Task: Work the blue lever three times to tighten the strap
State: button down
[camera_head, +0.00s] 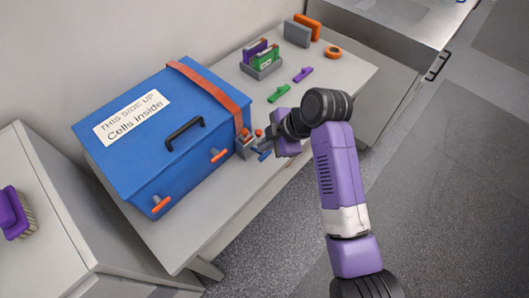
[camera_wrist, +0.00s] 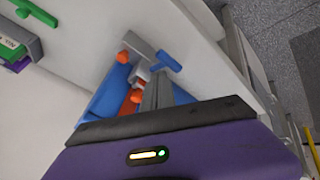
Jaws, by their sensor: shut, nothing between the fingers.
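The blue box (camera_head: 150,120) stands on the table with an orange strap (camera_head: 212,84) over its lid. The strap runs down to a grey ratchet (camera_head: 246,148) at the box's right end. The blue lever (camera_head: 264,155) sticks out from the ratchet toward the table's front edge. In the wrist view the lever (camera_wrist: 167,62) shows a T-shaped end, just beyond the fingertips. My gripper (camera_head: 262,144) is shut and empty close beside the lever. Its grey fingers also show in the wrist view (camera_wrist: 157,88). I cannot tell whether they touch the lever.
The box has a black handle (camera_head: 185,133) and orange latches (camera_head: 218,156) in front. Behind my arm on the table (camera_head: 335,78) lie a green piece (camera_head: 279,93), a purple piece (camera_head: 303,75), an orange ring (camera_head: 333,52) and a grey holder (camera_head: 262,70). The floor in front is clear.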

aim_at(265, 154)
jog(key=shift+s+d+f+b, duration=0.2)
jog(key=shift+f+b, duration=0.15)
jog(key=shift+f, duration=0.45)
jog(key=shift+s+d+f+b, duration=0.15)
jog(key=shift+f+b, duration=0.15)
jog(key=shift+f, duration=0.45)
dwell(1.4)
jog(key=shift+w+r, duration=0.15)
dwell(0.3)
jog(key=shift+w+a+r+p, duration=0.15)
jog(key=shift+a+r+p, duration=0.05)
jog(key=shift+r+p, duration=0.55)
jog(key=shift+w+a+r+p, duration=0.1)
jog(key=shift+a+r+p, duration=0.1)
jog(key=shift+r+p, duration=0.5)
jog(key=shift+r, duration=0.15)
jog(key=shift+w+a+r+p, duration=0.15)
jog(key=shift+r+p, duration=0.3)
jog(key=shift+r, duration=0.35)
jog(key=shift+w+a+r+p, duration=0.1)
jog(key=shift+a+r+p, duration=0.1)
jog(key=shift+r+p, duration=0.45)
jog(key=shift+w+a+r+p, duration=0.15)
jog(key=shift+r+p, duration=0.15)
jog(key=shift+r, duration=0.65)
